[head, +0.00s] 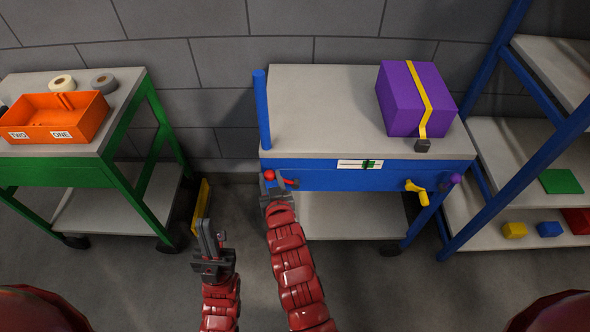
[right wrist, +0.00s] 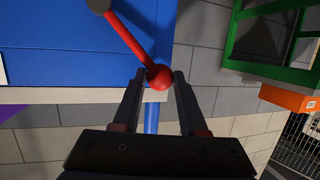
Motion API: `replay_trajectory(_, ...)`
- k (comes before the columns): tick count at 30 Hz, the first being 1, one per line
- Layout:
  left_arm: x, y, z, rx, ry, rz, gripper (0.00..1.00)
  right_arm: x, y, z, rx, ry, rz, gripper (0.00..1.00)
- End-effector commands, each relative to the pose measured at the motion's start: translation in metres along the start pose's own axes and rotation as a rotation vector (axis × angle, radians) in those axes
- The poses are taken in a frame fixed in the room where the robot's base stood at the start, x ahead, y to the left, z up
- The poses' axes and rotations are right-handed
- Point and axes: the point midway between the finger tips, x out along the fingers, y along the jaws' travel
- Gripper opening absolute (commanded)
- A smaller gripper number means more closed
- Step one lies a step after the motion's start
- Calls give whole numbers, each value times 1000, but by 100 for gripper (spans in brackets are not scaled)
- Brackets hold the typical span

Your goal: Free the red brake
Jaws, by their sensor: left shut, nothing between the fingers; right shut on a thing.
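The red brake (head: 269,175) is a lever with a ball end on the front of the blue workbench (head: 318,178), near its left end. In the right wrist view the red rod runs from a dark pivot to the ball (right wrist: 160,77). My right gripper (head: 272,187) is shut on the ball, with a fingertip on either side of it. My left gripper (head: 210,236) is shut and empty, lower and to the left of the brake, in front of the bench.
A purple box (head: 405,105) with a yellow strap sits on the bench top. A yellow handle (head: 417,190) and a purple knob (head: 455,179) stick out at the right front. A green cart (head: 55,173) with an orange bin (head: 62,122) stands left; blue shelving (head: 480,190) stands right.

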Motion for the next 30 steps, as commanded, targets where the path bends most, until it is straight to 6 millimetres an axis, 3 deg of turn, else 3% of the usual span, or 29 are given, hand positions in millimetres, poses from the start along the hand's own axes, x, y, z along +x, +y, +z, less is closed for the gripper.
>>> replay_trajectory(4, -14, 1, 2, 0, 0, 0, 0, 4, -8, 12, 1, -3, -2, 0)
replay_trajectory(5, -14, 1, 2, 0, 0, 0, 0, 4, -8, 11, 1, -4, -2, 44)
replay_trajectory(8, -10, 0, 2, 0, 0, 0, 0, 3, -7, 8, 0, -4, -1, 60)
replay_trajectory(19, -7, 0, 1, 0, 0, 0, 0, -1, -7, 6, 1, -3, -1, 60)
replay_trajectory(30, 20, -1, -3, 0, 0, 0, 0, -47, -8, 3, 1, -2, -2, 60)
